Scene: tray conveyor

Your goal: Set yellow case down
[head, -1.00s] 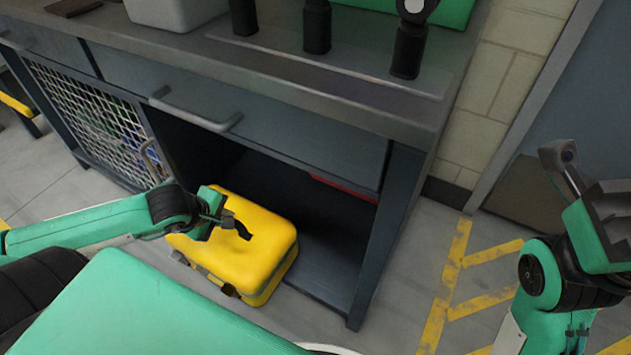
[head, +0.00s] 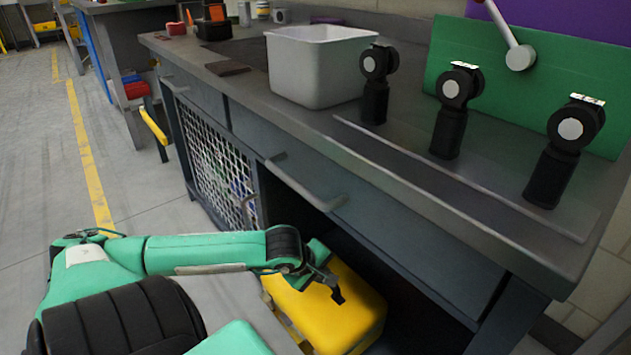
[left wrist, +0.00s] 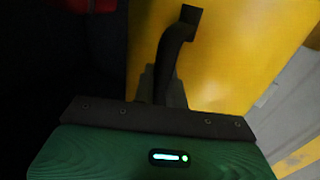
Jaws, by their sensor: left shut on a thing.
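The yellow case (head: 345,318) is at the lower middle of the head view, by the dark open bay under the workbench. Its lower part is cut off by the picture edge, so I cannot tell whether it rests on anything. My left gripper (head: 333,284) is over its top and shut on its dark handle. In the left wrist view the case (left wrist: 235,55) fills the right side, and its handle (left wrist: 172,50) runs into my left gripper (left wrist: 163,95). My right gripper is out of view.
The workbench (head: 400,160) carries a white bin (head: 315,65) and several black holders, one of them at the right (head: 560,150). A drawer handle (head: 300,185) juts out above the bay. A red thing (left wrist: 90,5) shows inside the dark bay. Open floor (head: 150,190) lies at left.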

